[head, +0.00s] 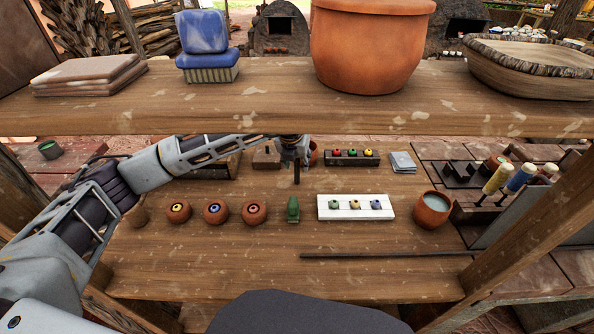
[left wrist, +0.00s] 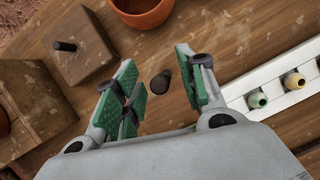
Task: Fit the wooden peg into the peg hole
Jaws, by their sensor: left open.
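The wooden peg (head: 297,173) is a short dark brown cylinder below my left gripper (head: 295,152). In the left wrist view the peg (left wrist: 160,82) is between the open green-padded fingers of my left gripper (left wrist: 160,85), with a gap to either side. It seems to stand upright on the table. A square wooden block (head: 266,158) lies just to the left and also shows in the left wrist view (left wrist: 88,62). My right gripper is not in view.
A white tray with beads (head: 326,213), a green object (head: 293,210) and a clay cup (head: 432,210) stand in front and to the right. A clay pot (left wrist: 142,12) is near the peg. An upper shelf (head: 280,108) crosses above.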

